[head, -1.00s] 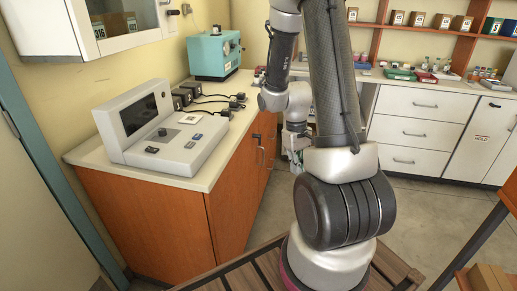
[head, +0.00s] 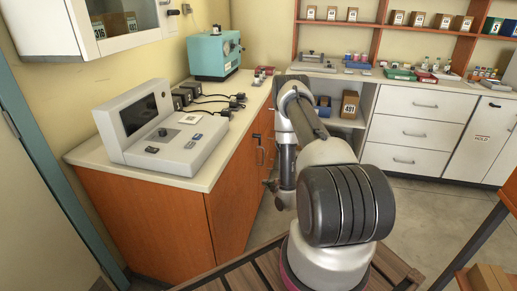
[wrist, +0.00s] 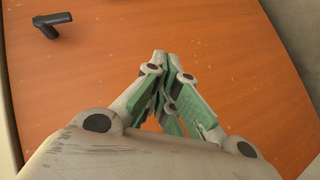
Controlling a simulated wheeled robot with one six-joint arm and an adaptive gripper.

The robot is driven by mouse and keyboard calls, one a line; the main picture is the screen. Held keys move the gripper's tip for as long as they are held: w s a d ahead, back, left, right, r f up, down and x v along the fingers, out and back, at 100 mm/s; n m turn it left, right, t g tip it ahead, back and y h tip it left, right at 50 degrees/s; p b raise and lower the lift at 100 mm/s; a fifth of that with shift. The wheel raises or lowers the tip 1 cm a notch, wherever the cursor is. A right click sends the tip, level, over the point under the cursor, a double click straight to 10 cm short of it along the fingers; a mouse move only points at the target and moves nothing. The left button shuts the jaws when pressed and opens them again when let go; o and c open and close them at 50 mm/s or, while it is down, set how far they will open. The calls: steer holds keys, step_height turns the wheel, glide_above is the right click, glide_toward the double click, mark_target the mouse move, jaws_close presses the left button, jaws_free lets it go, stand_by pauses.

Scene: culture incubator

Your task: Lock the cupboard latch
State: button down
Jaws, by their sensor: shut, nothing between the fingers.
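The orange-fronted cupboard (head: 228,205) stands under the left counter. Dark fittings (head: 259,150) sit on its side face in the head view; which of them is the latch I cannot tell. In the wrist view a dark L-shaped fitting (wrist: 47,26) stands out from the orange panel (wrist: 230,50) at the upper left. My gripper (wrist: 167,60) is shut and empty, its green-and-grey fingers over the panel, to the right of and below the fitting, apart from it. In the head view my gripper (head: 270,184) is small, partly hidden by my arm, beside the cupboard front.
A grey console (head: 160,130) and a teal device (head: 214,55) stand on the counter (head: 85,152). A glazed wall cabinet (head: 90,42) hangs above. White drawers (head: 405,130) line the back. Slatted wood (head: 250,272) lies in front; open floor shows to the right.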

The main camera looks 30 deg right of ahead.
step_height(320, 180, up, 10)
steer(key=w+n+t, duration=0.2)
steer(key=n+t, duration=0.2)
steer(key=shift+w+d+f+t, duration=0.15)
steer(key=shift+w+d+t, duration=0.25)
steer(key=w, duration=1)
steer(key=shift+w+d, duration=1.35)
steer(key=shift+w, duration=0.1)
